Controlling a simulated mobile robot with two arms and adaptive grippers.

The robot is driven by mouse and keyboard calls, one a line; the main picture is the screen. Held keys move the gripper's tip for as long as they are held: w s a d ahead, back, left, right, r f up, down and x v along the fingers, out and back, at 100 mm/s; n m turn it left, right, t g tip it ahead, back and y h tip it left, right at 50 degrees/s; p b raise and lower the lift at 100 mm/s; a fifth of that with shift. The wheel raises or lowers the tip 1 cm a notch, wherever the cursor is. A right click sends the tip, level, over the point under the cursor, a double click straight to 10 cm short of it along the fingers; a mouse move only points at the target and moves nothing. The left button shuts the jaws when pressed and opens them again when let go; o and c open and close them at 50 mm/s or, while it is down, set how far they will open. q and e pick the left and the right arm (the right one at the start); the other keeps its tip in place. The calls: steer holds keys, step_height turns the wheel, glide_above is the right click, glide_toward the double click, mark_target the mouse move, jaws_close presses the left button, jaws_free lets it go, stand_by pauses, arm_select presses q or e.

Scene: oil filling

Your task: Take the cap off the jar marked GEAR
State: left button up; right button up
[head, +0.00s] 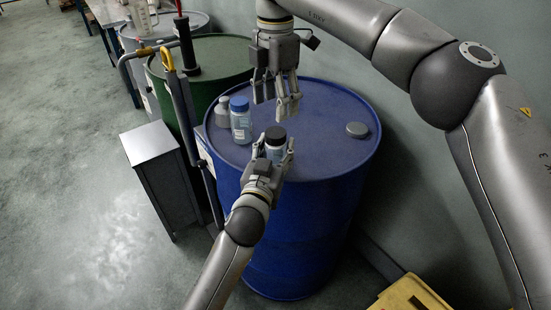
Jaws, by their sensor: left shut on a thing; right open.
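A small jar (274,151) with a black cap (275,133) is upright at the blue drum top. I cannot tell whether it rests on the drum or is slightly raised. My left gripper (273,157) is shut around the jar's body from the near side; the cap is clear above its fingers. My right gripper (276,100) is open and empty, pointing down above the jar and apart from it. A jar with a blue cap (240,120) stands to the left, with a pale grey bottle (223,111) beside it. No marking is legible, so I cannot tell which is GEAR.
The blue drum (325,163) has a round grey bung (357,130) at its right. A green drum (218,57) stands behind left, with a hand pump (186,45). A grey stand (152,144) is left. A yellow object (410,294) lies lower right.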

mark_target(275, 132)
arm_select(q)
jaws_close()
arm_select(e)
steer(key=m, duration=0.3)
steer(key=shift+m, duration=0.4)
steer(key=m, duration=0.5)
steer(key=shift+f, duration=4.05)
